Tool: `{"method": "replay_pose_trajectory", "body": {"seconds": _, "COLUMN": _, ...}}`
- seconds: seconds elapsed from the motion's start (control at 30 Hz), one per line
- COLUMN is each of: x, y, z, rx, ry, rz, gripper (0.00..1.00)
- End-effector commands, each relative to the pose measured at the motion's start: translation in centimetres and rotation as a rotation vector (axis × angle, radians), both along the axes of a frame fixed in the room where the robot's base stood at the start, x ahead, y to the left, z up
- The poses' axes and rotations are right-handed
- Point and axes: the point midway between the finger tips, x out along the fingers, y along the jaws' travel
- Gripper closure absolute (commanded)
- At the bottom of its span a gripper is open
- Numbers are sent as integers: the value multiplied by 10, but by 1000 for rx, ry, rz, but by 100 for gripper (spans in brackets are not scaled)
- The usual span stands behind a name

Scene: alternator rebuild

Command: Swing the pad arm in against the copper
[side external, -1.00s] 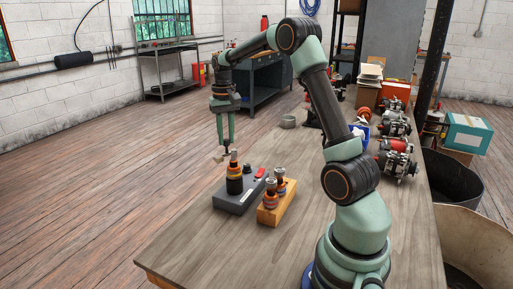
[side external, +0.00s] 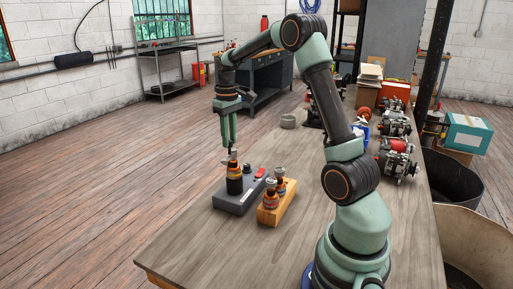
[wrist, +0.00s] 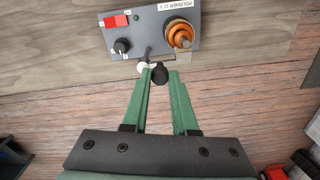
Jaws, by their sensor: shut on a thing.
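The grey polisher box (side external: 236,204) sits on the bench, and a shaft with orange-copper rings (side external: 234,183) stands upright on it. In the wrist view these copper rings (wrist: 180,38) are at the box's right end. My gripper (side external: 230,150) is just above and beside the shaft's top. In the wrist view my gripper (wrist: 160,74) is shut on the black knob (wrist: 160,76) of the pad arm. The grey arm bar (wrist: 148,52) and a pale pad (wrist: 143,65) show left of the rings. A gap shows between bar and rings; pad contact cannot be told.
A wooden block (side external: 269,215) holding two more ringed shafts stands right of the box. The box carries a red switch (wrist: 117,21) and a black dial (wrist: 122,45). Alternators (side external: 397,158) line the bench's right side. The front of the bench is clear.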

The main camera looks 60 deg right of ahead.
Motion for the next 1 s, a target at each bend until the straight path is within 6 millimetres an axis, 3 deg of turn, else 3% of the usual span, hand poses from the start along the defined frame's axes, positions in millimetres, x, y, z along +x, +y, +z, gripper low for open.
{"method": "replay_pose_trajectory", "body": {"seconds": 0.3, "x": 1, "y": -1, "z": 3, "rx": -5, "ry": -7, "rz": 0, "gripper": 100}}
{"method": "replay_pose_trajectory", "body": {"seconds": 0.33, "x": 1, "y": -1, "z": 3, "rx": -5, "ry": -7, "rz": 0, "gripper": 62}}
{"method": "replay_pose_trajectory", "body": {"seconds": 0.4, "x": 1, "y": -1, "z": 3, "rx": -4, "ry": -6, "rz": 0, "gripper": 43}}
{"method": "replay_pose_trajectory", "body": {"seconds": 0.77, "x": 1, "y": 0, "z": 4, "rx": -2, "ry": -3, "rz": 0, "gripper": 43}}
{"method": "replay_pose_trajectory", "body": {"seconds": 1.0, "x": 2, "y": -1, "z": 39, "rx": -5, "ry": -7, "rz": 0, "gripper": 43}}
